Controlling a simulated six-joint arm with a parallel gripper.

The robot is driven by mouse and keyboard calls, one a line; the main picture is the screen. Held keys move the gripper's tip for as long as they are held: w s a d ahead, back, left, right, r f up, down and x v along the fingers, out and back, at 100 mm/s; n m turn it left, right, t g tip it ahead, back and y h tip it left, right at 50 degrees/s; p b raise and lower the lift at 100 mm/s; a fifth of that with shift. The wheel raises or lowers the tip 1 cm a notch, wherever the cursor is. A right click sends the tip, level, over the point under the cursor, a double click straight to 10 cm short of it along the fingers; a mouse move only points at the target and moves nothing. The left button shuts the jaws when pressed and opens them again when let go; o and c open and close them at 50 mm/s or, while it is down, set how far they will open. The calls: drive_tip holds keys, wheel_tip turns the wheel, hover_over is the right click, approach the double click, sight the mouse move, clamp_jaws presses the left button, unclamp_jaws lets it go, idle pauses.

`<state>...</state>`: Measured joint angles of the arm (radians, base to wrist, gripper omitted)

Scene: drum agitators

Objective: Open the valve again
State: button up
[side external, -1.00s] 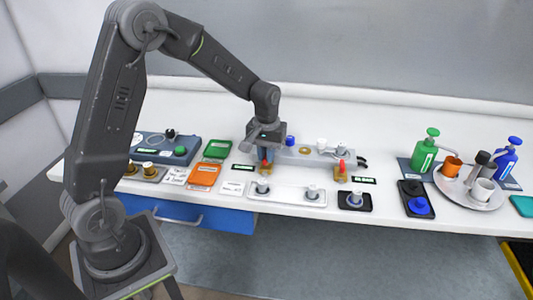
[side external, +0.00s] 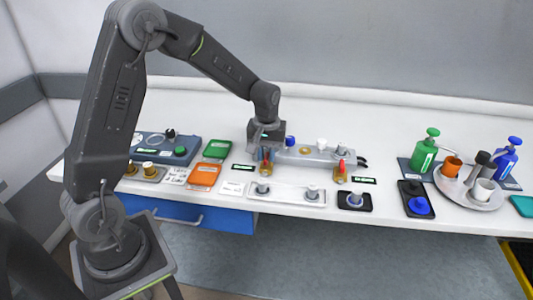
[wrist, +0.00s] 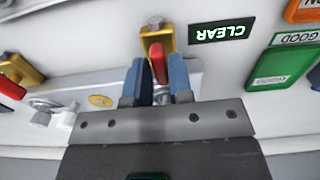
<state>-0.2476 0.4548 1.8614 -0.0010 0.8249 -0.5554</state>
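The valve near my gripper has a brass body (wrist: 157,38) and a red handle (wrist: 158,64). In the side external view its brass part (side external: 265,168) shows just below my gripper (side external: 266,156), at the left end of the grey manifold. In the wrist view the blue fingers of my gripper (wrist: 159,72) stand on either side of the red handle, very close to it. I cannot tell whether both fingers press on it. A second valve with a red handle (side external: 341,168) stands to the right.
A label reading CLEAR (wrist: 222,31) lies beside the valve. The grey manifold (side external: 310,157) carries a blue knob (side external: 290,141) and a white one. Orange (side external: 204,175) and green trays lie to the left. A white plate (side external: 288,195) with metal pieces lies in front.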

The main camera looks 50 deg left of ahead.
sight(266, 156)
drive_tip(key=o, duration=0.3)
wheel_tip(266, 156, up, 14)
drive_tip(key=shift+f, duration=0.1)
idle(0.5)
drive_tip(key=s+d+r+m+t, duration=0.1)
drive_tip(key=s+d+m+t, duration=0.1)
drive_tip(key=s, duration=0.5)
drive_tip(key=s+d+m+t, duration=0.1)
drive_tip(key=s+d+m, duration=0.3)
drive_tip(key=s, duration=0.3)
drive_tip(key=s+d+r+m+t, duration=0.1)
drive_tip(key=s+d+m+t, duration=0.1)
drive_tip(key=s, duration=0.5)
drive_tip(key=shift+s+d+r+m+t, duration=0.2)
drive_tip(key=shift+d+m, duration=0.1)
drive_tip(key=shift+d, duration=0.35)
drive_tip(key=shift+s+d+r+m+t, duration=0.15)
drive_tip(key=shift+d+m, duration=0.15)
drive_tip(key=shift+d, duration=0.3)
